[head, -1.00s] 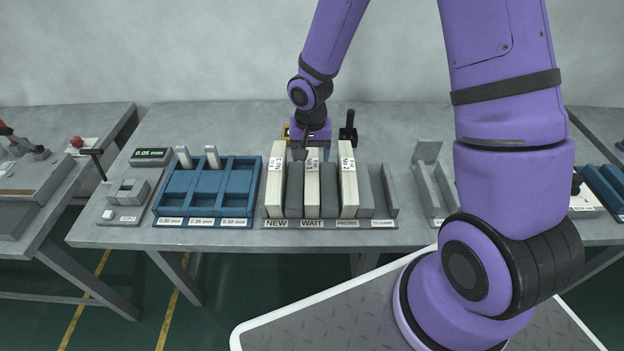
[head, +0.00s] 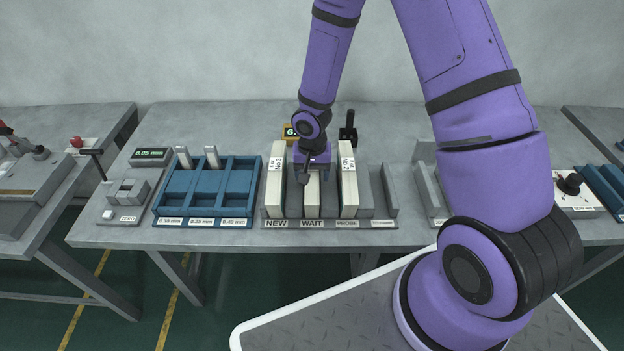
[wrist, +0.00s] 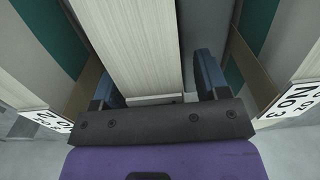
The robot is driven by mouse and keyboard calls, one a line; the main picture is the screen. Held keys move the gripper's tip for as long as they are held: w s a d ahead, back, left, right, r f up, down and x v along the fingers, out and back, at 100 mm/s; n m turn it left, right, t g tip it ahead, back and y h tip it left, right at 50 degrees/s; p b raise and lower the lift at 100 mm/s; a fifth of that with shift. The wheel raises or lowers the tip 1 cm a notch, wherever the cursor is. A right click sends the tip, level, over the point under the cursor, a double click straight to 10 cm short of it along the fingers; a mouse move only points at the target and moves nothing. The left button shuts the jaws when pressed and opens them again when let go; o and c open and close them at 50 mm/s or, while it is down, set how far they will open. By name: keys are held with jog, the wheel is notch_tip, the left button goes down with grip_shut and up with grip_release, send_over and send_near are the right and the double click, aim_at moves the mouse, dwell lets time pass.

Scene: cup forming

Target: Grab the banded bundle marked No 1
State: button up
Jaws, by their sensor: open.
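Three pale banded bundles stand upright in a grey rack (head: 390,209). The left one (head: 275,200) reads No 3 and the right one (head: 349,195) reads No 2; these labels also show at the sides of the wrist view. The middle bundle (head: 312,200) stands between them in the WAIT area, its label hidden by my gripper (head: 309,176). In the wrist view the middle bundle (wrist: 135,45) runs between the blue fingers of my gripper (wrist: 158,85). The jaws are open, one finger on each side of it, with a visible gap on the right.
The neighbouring bundles and grey dividers stand close on both sides. A blue compartment tray (head: 207,187) is to the left, with a gauge block (head: 131,192) beyond it. A black-handled fixture (head: 348,130) stands behind the rack. The back of the table is mostly clear.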

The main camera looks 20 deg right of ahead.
jog(key=shift+c, duration=0.2)
grip_shut()
jog(key=shift+r, duration=0.15)
